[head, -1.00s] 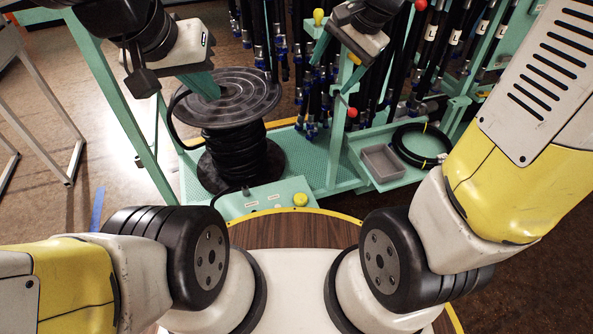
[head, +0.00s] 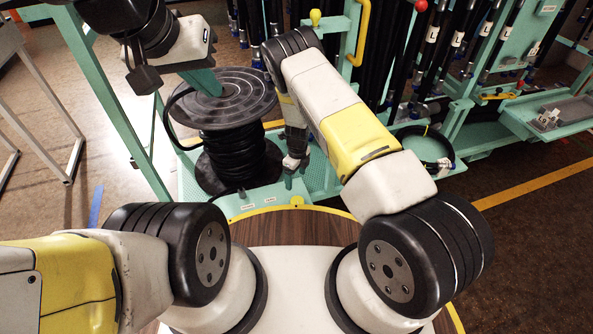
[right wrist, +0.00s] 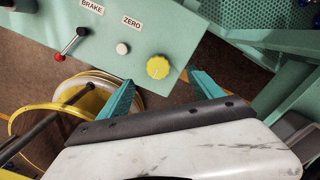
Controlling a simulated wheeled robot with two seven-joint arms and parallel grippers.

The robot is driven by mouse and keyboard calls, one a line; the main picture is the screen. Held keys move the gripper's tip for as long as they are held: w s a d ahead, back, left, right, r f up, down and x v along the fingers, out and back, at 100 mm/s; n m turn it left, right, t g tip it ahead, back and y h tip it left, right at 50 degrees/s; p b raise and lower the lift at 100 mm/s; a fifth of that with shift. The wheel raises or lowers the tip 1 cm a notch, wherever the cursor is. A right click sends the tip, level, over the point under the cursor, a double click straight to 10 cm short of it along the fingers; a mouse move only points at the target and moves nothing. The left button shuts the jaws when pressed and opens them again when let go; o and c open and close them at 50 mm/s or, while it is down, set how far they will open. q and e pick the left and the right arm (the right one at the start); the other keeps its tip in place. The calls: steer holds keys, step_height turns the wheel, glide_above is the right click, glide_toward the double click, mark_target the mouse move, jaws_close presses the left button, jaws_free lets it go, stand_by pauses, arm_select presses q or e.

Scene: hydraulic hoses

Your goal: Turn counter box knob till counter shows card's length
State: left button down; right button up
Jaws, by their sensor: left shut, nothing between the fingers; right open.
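The teal counter box (head: 250,203) is at the front edge of the hose stand, low in the middle of the head view. Its yellow knob (right wrist: 158,67) shows clearly in the right wrist view, just beyond and between the fingertips. My right gripper (right wrist: 165,86) is open and empty, with one teal finger to each side of the knob's line; contact does not show. In the head view the right gripper (head: 296,172) points down at the box. My left gripper (head: 212,90) is shut and empty over the hose reel's top. The counter's digits and the card do not show.
The box also carries a red-tipped brake lever (right wrist: 70,45) and a white ZERO button (right wrist: 122,48). The black hose reel (head: 238,155) stands left of the box. A coiled hose (head: 424,148) and hanging hoses are to the right. Open floor lies at far right.

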mark_target(297, 200)
steer(key=shift+m, duration=0.5)
steer(key=f, duration=0.3)
steer(key=s+f, duration=0.1)
steer(key=f, duration=0.7)
steer(key=shift+s+d, duration=0.15)
steer(key=shift+s, duration=0.1)
steer(key=shift+f, duration=0.6)
steer(key=c, duration=1.4)
